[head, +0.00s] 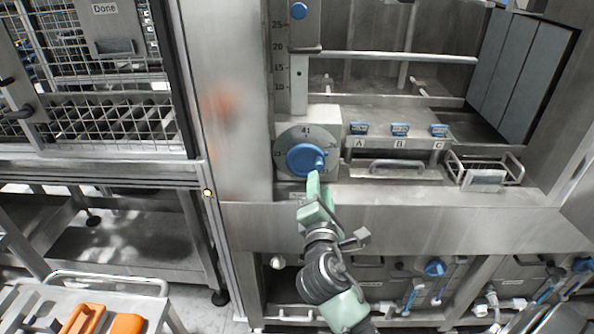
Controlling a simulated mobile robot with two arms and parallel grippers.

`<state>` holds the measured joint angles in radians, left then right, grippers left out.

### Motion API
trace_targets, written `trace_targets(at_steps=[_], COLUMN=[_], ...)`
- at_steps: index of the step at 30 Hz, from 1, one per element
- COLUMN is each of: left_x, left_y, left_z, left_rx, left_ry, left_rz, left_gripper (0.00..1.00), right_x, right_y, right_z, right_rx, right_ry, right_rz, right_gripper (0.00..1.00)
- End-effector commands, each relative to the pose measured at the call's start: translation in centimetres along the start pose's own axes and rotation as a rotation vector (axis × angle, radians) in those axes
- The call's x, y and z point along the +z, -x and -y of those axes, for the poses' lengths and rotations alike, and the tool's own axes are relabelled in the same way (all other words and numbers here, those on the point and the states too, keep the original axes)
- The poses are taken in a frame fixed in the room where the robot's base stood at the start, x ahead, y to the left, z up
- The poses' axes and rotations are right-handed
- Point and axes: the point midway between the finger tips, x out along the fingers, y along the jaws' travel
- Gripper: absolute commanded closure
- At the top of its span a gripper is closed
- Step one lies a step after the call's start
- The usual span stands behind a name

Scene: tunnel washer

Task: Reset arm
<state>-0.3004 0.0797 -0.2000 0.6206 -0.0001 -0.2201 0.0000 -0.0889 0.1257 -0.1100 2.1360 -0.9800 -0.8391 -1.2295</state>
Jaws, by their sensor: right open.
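My right gripper (315,181), with pale green fingers, reaches up from the bottom centre of the head view. It is open, and its fingertips are just below the blue knob (303,158) on a round grey dial (284,142). Whether the fingertips touch the knob I cannot tell. The knob's raised grip points to the lower right, and the dial's lower right part is partly hidden by the knob and fingers. The number 41 shows at the dial's top. I see nothing held in the right gripper. My left gripper is not in view.
Right of the dial are blue clips (399,129) above labels A, B and C, a bar handle (397,164) and a wire basket (484,170). A vertical scale (279,70) stands above. A mesh cage (85,115) and a cart with orange items (126,324) are left.

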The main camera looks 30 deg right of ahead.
Motion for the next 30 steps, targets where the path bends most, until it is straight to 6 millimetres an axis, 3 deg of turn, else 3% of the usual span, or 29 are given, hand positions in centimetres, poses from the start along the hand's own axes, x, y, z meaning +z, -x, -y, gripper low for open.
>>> trace_targets(at_steps=[7,11,16,20,24,26,30], left_x=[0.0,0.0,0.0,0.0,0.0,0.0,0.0], left_y=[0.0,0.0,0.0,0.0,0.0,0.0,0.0], left_z=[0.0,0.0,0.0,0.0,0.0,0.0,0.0], left_rx=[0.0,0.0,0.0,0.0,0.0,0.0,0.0], left_ry=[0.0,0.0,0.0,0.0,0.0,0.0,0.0], left_rz=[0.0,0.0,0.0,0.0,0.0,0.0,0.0], left_gripper=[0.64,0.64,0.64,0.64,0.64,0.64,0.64], right_x=[-0.6,-4.3,-12.6,-18.4,-23.1,-24.6,-27.0], right_y=[-0.1,-0.4,0.6,3.3,7.9,10.3,16.9], right_z=[0.5,3.8,12.8,20.6,29.1,32.7,41.0], right_rx=[-0.008,-0.063,-0.231,-0.4,-0.608,-0.703,-0.935], right_ry=[-0.007,-0.049,-0.186,-0.32,-0.471,-0.537,-0.693], right_rz=[-0.013,-0.094,-0.268,-0.372,-0.437,-0.447,-0.424], right_gripper=[0.59,0.59,0.59,0.59,0.59,0.59,0.59])
